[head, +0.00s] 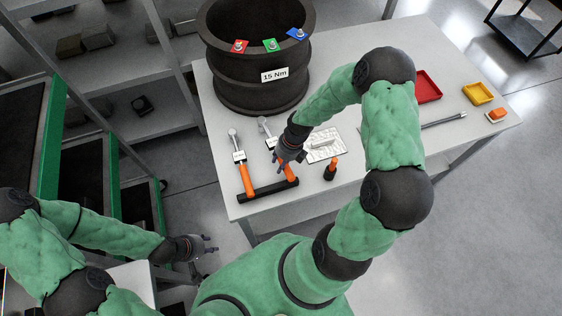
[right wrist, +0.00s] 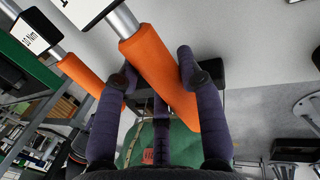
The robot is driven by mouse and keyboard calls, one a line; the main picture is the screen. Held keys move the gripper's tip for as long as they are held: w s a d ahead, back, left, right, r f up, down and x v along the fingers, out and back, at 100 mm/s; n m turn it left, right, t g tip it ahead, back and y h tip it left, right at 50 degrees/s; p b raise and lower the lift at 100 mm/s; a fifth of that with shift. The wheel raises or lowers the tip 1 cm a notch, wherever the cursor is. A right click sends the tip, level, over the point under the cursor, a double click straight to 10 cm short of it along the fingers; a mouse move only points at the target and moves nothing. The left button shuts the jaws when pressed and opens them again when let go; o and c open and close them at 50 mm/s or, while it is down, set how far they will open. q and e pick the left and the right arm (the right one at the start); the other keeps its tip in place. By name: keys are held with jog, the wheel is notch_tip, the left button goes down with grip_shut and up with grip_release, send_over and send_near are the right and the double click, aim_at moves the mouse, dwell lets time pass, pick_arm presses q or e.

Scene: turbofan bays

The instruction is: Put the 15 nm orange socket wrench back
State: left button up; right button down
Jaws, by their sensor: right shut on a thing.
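Two socket wrenches with orange handles show side by side at the table's front left in the head view. The left wrench (head: 246,181) has a white label that reads 10 Nm in the right wrist view (right wrist: 28,42). My right gripper (head: 297,158) is shut on the orange handle of the other wrench (head: 289,172), which fills the middle of the right wrist view (right wrist: 160,70). Its label is cut off there. The handle ends meet a black holder bar (head: 268,191); I cannot tell whether the held wrench touches it. My left gripper (head: 213,246) is open and empty, off the table.
A black casing (head: 258,90) labelled 15 Nm stands at the back left, with red, green and blue tabs on its rim. A white plate (head: 325,146) and an orange-and-black tool (head: 331,168) are right of my gripper. Red (head: 428,87) and yellow (head: 478,93) trays lie further right.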

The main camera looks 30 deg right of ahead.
jog(key=shift+f+b, duration=1)
jog(key=shift+f, duration=0.4)
dwell(1.4)
jog(key=c, duration=0.7)
grip_release()
jog(key=v, duration=1.2)
